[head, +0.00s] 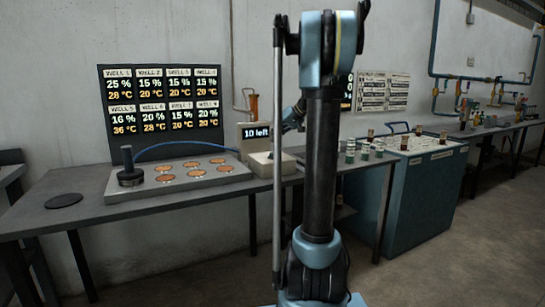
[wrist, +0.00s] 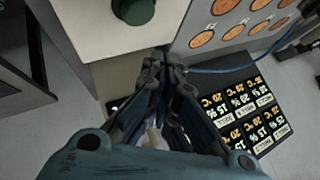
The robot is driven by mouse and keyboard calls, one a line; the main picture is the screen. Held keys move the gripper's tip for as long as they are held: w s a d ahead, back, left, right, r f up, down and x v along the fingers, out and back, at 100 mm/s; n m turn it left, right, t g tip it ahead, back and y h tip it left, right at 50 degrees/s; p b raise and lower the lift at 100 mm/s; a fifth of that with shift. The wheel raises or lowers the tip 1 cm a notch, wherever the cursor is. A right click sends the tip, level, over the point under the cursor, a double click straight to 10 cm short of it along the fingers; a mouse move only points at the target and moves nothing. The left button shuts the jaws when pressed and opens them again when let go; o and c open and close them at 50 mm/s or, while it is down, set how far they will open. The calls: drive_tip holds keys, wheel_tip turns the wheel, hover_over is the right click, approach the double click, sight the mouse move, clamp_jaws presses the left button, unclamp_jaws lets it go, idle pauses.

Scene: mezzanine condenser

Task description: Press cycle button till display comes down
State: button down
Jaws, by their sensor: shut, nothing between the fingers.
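A small display (head: 256,133) reading "10 left" stands at the back of a pale box (head: 260,166) on the bench. The box also shows at the top of the wrist view (wrist: 95,25), with a round dark green button (wrist: 134,9) on its face. My gripper (wrist: 165,58) is shut and empty, its fingertips just below the button in the wrist picture. They look apart from it, though the exact gap is hard to judge. In the head view my arm hides the fingertips and the button.
A dark well board (head: 160,100) stands behind a grey panel (head: 130,207) with several copper discs and a black knob (head: 130,176). A blue cable (wrist: 222,70) runs beside the box. A blue cabinet (head: 420,205) with small jars stands to the right.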

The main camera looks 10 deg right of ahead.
drive_tip(key=shift+r, duration=0.75)
drive_tip(key=s+a+f+g+h, duration=0.15)
drive_tip(key=s+f, duration=0.25)
drive_tip(key=s, duration=0.5)
drive_tip(key=s+a+f+h, duration=0.1)
drive_tip(key=s+a+f, duration=0.15)
drive_tip(key=s, duration=0.55)
drive_tip(key=s+a+f+g+h, duration=0.1)
drive_tip(key=s+f, duration=0.3)
drive_tip(key=s, duration=0.5)
drive_tip(key=s+d+f+h, duration=0.2)
drive_tip(key=s+f, duration=0.6)
drive_tip(key=s, duration=0.1)
drive_tip(key=s+d+f+m+h, duration=0.1)
drive_tip(key=s+d+f+h, duration=0.1)
drive_tip(key=s+f, duration=0.6)
drive_tip(key=shift+s+m+g, duration=0.3)
drive_tip(key=shift+s+g, duration=0.05)
drive_tip(key=shift+s, duration=0.55)
drive_tip(key=shift+w+f, duration=0.25)
drive_tip(key=shift+w, duration=0.15)
idle(0.6)
